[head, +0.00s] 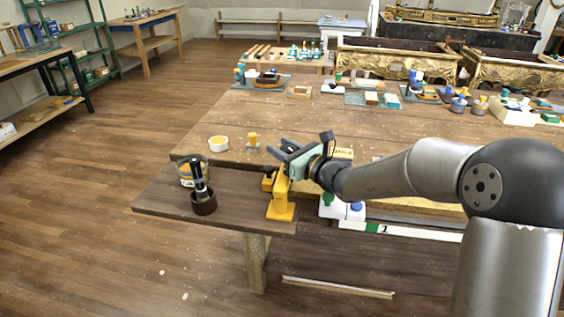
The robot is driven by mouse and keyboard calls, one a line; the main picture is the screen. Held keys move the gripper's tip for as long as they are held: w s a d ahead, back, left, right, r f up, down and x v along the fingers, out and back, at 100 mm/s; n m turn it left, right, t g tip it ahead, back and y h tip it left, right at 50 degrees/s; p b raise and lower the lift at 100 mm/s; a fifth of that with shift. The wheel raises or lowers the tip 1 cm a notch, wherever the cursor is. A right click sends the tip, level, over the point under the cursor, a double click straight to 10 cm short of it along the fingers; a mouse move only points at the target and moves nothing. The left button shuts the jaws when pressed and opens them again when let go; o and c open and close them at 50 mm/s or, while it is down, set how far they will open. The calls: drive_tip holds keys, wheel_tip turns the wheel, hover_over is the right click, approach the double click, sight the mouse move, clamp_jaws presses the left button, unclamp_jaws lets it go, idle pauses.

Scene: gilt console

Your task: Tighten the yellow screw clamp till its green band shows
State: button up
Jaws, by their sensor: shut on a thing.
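The yellow screw clamp (281,198) stands upright at the near edge of the dark wooden bench end in the head view, its foot on the boards. My gripper (284,152) is at the clamp's top, reaching in from the right, and is shut on the clamp's upper part. The exact part between the fingers is hidden by the gripper and too small to tell. A small dark knob shows just left of the clamp's top. I cannot make out any green band on the clamp.
A dark cup with a brush-like tool (203,201) and a glass jar (186,176) stand left of the clamp. A white tub (218,144) and a yellow-topped piece (253,140) sit behind. White-and-green blocks (341,207) are close on the right. The middle of the bench (300,117) is clear.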

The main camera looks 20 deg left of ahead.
drive_tip(key=shift+m+t+h+b, duration=0.3)
drive_tip(key=shift+t+b, duration=0.3)
drive_tip(key=shift+w+r+t, duration=0.15)
drive_tip(key=shift+r+t, duration=0.05)
drive_tip(key=shift+t, duration=0.1)
drive_tip(key=o, duration=1)
drive_tip(key=shift+d+f, duration=0.1)
drive_tip(key=shift+s+d+b, duration=0.2)
drive_tip(key=shift+d+b, duration=0.1)
drive_tip(key=v, duration=0.8)
drive_tip(key=b+v, duration=0.1)
drive_tip(key=v, duration=0.7)
drive_tip(key=shift+s+d+r, duration=0.2)
drive_tip(key=shift+s+r, duration=0.05)
drive_tip(key=shift+s, duration=0.05)
